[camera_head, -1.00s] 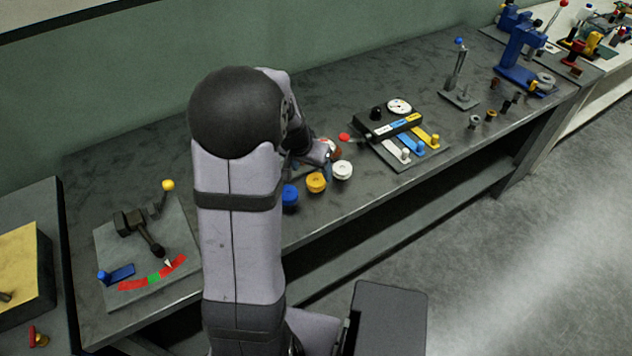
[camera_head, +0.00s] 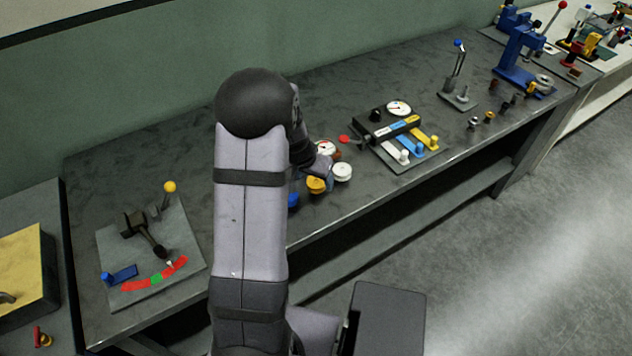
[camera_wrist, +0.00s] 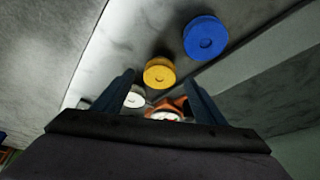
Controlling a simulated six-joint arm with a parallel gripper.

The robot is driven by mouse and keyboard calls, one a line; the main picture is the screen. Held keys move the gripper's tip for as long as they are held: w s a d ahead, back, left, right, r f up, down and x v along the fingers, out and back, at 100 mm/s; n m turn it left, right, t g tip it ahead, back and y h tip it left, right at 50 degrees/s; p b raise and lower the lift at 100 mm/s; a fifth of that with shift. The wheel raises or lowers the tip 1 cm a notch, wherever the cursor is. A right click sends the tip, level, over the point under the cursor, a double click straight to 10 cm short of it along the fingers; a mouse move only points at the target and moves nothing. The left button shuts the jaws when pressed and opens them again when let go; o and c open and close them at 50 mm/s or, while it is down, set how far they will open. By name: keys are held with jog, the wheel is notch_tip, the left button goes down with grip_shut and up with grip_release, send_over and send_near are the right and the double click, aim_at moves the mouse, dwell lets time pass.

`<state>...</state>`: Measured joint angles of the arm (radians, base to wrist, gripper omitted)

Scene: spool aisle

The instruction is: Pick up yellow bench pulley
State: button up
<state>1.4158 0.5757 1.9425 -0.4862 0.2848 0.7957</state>
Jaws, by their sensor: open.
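The yellow bench pulley (camera_head: 316,185) stands near the front edge of the bench, between a white pulley (camera_head: 342,171) and a blue pulley (camera_head: 293,200) that my arm partly hides. In the wrist view the yellow pulley (camera_wrist: 159,72) is a round disc with a centre hole, just beyond and between my fingertips. My gripper (camera_wrist: 160,84) is open and empty, with its two dark fingers apart. The blue pulley (camera_wrist: 205,37) lies up and right in that view, and the white pulley (camera_wrist: 134,99) shows by the left finger.
A reddish-brown part with a white face (camera_wrist: 168,108) sits between my fingers, close to the gripper body. A gauge panel with coloured levers (camera_head: 400,148) stands right of the pulleys. A grey plate with a red-green scale (camera_head: 150,255) lies left.

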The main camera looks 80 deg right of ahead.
aim_at(315, 183)
jog(key=shift+x, duration=1)
jog(key=shift+c, duration=0.4)
jog(key=c, duration=1.1)
jog(key=shift+o, duration=0.2)
jog(key=shift+r, duration=0.1)
notch_tip(315, 183, up, 10)
jog(key=shift+b, duration=0.3)
